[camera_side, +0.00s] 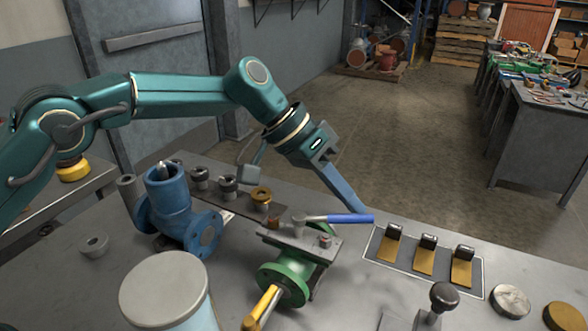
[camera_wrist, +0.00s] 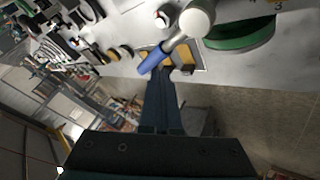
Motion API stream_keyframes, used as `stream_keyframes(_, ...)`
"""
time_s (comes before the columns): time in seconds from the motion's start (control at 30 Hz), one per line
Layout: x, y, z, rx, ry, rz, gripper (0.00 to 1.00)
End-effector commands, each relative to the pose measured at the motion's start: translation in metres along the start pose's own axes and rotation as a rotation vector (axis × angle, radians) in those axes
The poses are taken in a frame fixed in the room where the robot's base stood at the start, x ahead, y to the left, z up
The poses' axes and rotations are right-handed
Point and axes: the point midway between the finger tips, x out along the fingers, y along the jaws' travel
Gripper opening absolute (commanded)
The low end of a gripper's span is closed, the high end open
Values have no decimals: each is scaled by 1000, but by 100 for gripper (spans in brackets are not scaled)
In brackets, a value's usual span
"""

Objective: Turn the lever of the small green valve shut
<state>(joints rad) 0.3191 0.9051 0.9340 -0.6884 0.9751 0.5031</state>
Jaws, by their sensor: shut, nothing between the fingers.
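The small green valve (camera_side: 285,278) stands on the grey bench near the middle of the side view. Its lever (camera_side: 348,218) has a blue grip and points right from the pivot on top of the valve. In the wrist view the blue lever grip (camera_wrist: 151,61) is just beyond my fingertips, and part of a green flange (camera_wrist: 242,38) shows at upper right. My gripper (camera_side: 361,209) is shut and empty, reaching down from the upper left, with its tips close by the blue grip. I cannot tell whether they touch it. The fingers (camera_wrist: 160,75) also show in the wrist view.
A blue valve body (camera_side: 175,205) stands left of the green valve. A panel with several yellow switches (camera_side: 424,262) lies to the right. A black-knobbed part (camera_side: 442,298) and a pale-topped cylinder (camera_side: 163,290) stand in front.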

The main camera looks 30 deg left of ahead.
Motion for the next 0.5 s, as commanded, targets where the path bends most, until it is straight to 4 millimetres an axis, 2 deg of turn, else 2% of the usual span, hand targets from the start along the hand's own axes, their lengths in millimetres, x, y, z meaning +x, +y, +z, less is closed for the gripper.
stream_keyframes(0.2, 3, 11, 5, 2, 0, 1, 0)
stream_keyframes(0.5, 4, 16, 8, 1, 0, 0, 0)
